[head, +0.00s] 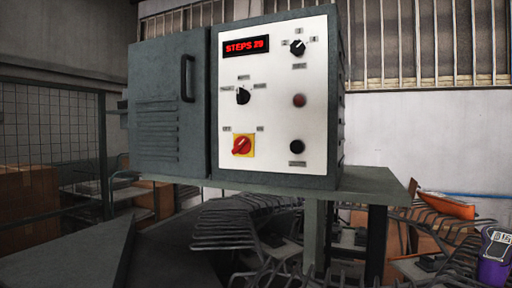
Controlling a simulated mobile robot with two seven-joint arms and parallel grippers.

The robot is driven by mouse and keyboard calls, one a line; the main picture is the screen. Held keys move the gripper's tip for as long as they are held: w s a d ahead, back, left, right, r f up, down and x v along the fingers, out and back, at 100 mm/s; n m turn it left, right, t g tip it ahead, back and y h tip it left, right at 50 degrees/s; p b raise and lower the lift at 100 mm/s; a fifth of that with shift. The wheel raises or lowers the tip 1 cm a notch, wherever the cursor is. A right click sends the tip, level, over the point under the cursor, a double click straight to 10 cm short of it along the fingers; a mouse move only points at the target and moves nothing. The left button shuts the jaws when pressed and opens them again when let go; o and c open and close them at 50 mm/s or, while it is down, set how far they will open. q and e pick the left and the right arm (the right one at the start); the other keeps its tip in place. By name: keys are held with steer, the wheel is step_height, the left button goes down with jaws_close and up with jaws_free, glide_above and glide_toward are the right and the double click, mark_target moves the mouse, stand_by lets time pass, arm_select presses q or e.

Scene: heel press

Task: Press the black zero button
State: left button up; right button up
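The black round button (297,146) sits at the lower right of the white control panel (270,85), with a small dark label under it too small to read. A dull red round button (299,100) is straight above it on the same panel. The panel is the front of a grey control box (275,182) standing on a grey-green shelf (375,185). Nothing covers the black button. Neither of my grippers shows in the head view.
A grey louvred cabinet door (160,120) adjoins on the left. Metal racks (245,225) stand below.

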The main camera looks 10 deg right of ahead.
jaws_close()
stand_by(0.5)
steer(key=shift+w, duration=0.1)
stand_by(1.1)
